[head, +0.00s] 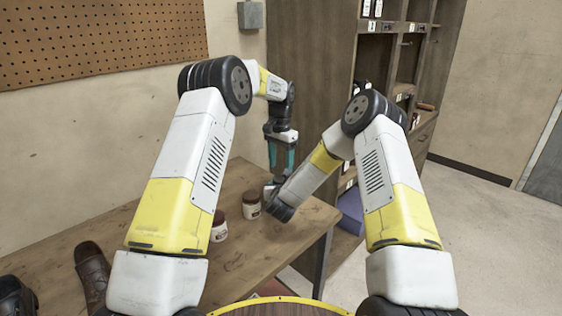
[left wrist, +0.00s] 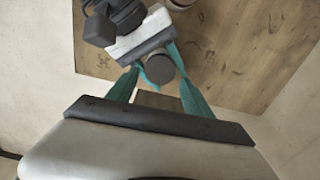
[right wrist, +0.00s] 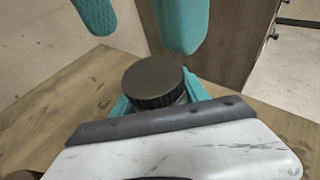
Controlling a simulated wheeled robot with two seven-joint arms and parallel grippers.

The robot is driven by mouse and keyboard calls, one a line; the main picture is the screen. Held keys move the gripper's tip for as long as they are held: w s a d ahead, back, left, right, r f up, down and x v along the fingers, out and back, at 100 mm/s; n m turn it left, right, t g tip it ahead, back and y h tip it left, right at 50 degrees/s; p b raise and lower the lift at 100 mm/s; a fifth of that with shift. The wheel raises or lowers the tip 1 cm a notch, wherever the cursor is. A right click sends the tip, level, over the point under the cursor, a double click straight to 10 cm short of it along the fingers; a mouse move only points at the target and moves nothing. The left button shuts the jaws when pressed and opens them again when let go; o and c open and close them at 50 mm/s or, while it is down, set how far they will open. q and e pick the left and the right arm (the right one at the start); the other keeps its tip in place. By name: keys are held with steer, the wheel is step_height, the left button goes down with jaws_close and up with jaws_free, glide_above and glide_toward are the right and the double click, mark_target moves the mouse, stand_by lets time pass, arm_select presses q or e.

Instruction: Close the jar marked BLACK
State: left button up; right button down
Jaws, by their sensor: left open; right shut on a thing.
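A jar with a dark ribbed lid (right wrist: 153,82) stands between the teal fingers of my right gripper (right wrist: 157,98), which is shut on it. The lid covers the jar's top; whether it is tight cannot be told, and the jar's label is hidden. My left gripper (head: 281,155) is open and points down above the jar, with its fingers apart on either side of the lid as seen in the left wrist view (left wrist: 158,68). The fingers appear clear of the lid in the right wrist view. In the head view my arm mostly hides the held jar.
Two other jars, a nearer one (head: 219,228) and a farther one (head: 251,205), stand on the wooden table (head: 262,250); their labels are unreadable. A brown shoe (head: 91,272) lies at the left. A shelf cabinet (head: 312,60) rises behind, with a purple-blue box (head: 350,210) low beside it.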

arm_select(q)
steer(key=n, duration=0.5)
steer(key=shift+n, duration=0.4)
steer(key=n, duration=0.4)
steer(key=shift+s+a+r+n, duration=0.1)
steer(key=shift+n, duration=0.2)
steer(key=n, duration=0.4)
steer(key=shift+r+n, duration=0.1)
steer(key=shift+n, duration=0.3)
steer(key=n, duration=0.4)
steer(key=shift+r+n, duration=0.15)
steer(key=shift+n, duration=0.25)
steer(key=n, duration=0.4)
steer(key=shift+r, duration=0.25)
steer(key=n, duration=0.5)
steer(key=shift+r, duration=0.3)
steer(key=n, duration=0.4)
steer(key=shift+r+n, duration=0.3)
steer(key=shift+n, duration=0.1)
steer(key=n, duration=0.3)
steer(key=r+n, duration=0.1)
steer(key=n, duration=0.2)
steer(key=shift+f, duration=0.1)
